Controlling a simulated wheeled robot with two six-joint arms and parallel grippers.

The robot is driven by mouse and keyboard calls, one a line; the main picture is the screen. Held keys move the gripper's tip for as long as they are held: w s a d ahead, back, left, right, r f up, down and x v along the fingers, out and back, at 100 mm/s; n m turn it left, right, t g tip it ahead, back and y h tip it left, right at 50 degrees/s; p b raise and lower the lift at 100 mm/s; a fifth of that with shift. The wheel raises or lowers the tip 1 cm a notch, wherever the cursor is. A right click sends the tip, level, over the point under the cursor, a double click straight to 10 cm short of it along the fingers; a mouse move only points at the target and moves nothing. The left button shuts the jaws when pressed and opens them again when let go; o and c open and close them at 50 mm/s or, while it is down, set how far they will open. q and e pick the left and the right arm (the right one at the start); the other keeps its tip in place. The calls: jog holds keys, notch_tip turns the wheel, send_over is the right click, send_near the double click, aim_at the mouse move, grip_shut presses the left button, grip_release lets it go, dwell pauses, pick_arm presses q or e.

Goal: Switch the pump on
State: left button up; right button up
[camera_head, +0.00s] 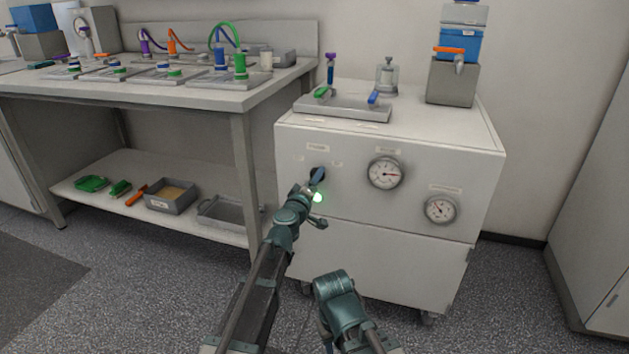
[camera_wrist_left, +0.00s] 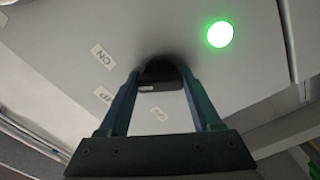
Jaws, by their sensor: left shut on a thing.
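The pump cabinet (camera_head: 420,150) is a white box on castors right of the bench. A dark rotary knob (camera_head: 319,172) is on its front, left of the dials, and shows in the wrist view (camera_wrist_left: 157,86) between my fingers. My left gripper (camera_head: 318,178) is shut on this knob. A round green lamp (camera_head: 317,197) glows close by; it is bright in the wrist view (camera_wrist_left: 220,34). An ON label (camera_wrist_left: 103,56) and other small labels (camera_wrist_left: 158,113) lie around the knob. Its pointer is partly hidden by the fingers. My right arm shows at the bottom, but not its fingertips.
Two round gauges (camera_head: 386,173) (camera_head: 440,209) stick out right of the knob. A tray with valves (camera_head: 345,108) and a grey box stack (camera_head: 452,82) stand on top. The bench (camera_head: 200,95) with tubing is to the left. The floor at right is clear.

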pick_arm(q)
jog(key=o, duration=1.4)
jog(key=shift+s, duration=0.1)
jog(key=v, duration=1.3)
jog(key=shift+s+a, duration=0.15)
jog(key=shift+s, duration=0.15)
